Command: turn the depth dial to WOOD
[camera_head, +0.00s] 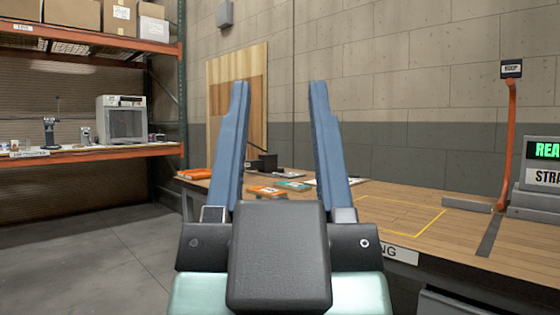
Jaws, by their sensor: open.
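My gripper (279,88) is in the middle of the camera view, pointing up and away. Its two long blue fingers are spread apart with nothing between them. I cannot make out a depth dial or a WOOD mark in this view. A grey machine (523,205) at the right edge has a green lit display and a white label below it, both cut off by the frame. The gripper is well to its left and apart from it.
A wooden workbench (380,215) with a yellow taped rectangle spans the right. Several small items, including a black box (264,161), lie behind the fingers. An orange post (509,140) stands near the machine. Shelving (90,150) with boxes and a white appliance (122,119) is left. Lower-left floor is clear.

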